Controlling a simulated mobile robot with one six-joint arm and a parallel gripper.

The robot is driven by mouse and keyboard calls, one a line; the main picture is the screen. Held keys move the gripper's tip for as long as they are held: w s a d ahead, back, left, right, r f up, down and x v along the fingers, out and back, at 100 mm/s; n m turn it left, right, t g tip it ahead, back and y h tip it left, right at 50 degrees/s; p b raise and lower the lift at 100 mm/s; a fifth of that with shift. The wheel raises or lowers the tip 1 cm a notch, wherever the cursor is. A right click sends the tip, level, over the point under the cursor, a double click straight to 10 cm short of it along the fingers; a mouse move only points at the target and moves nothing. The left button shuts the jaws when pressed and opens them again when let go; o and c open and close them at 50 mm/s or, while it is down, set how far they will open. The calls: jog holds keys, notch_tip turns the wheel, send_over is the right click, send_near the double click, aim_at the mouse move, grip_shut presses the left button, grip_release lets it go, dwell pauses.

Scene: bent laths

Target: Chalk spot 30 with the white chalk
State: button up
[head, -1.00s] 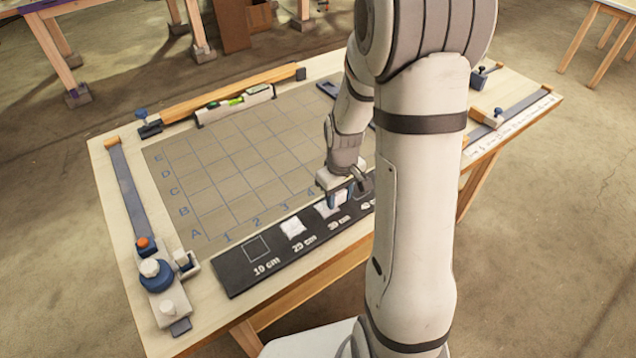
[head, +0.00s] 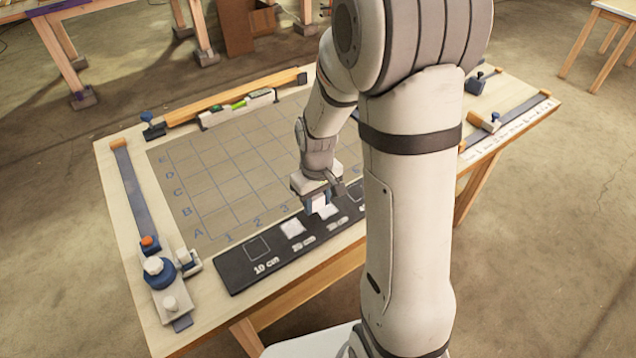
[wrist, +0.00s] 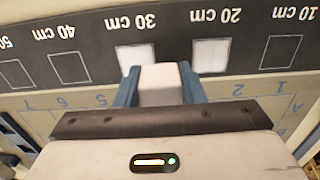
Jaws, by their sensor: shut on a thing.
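My gripper (wrist: 158,86) is shut on the white chalk (wrist: 162,76), a pale block between its two blue fingers. In the head view my gripper (head: 318,202) is over the dark strip (head: 232,277), near the 30 cm mark. Spot 30 (wrist: 132,56) shows white in the wrist view, partly hidden behind the chalk and a finger. I cannot tell whether the chalk touches the strip. Spot 20 (wrist: 211,55) is filled white. Spots 10 (wrist: 281,50) and 40 (wrist: 69,68) are dark with thin outlines.
A gridded mat (head: 200,175) lies behind the strip. A spirit level (head: 237,108) and a wooden bar stand at its back. My arm hides part of the table's right side.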

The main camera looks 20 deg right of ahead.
jog(key=shift+r+p, duration=1.45)
jog(key=shift+r, duration=1)
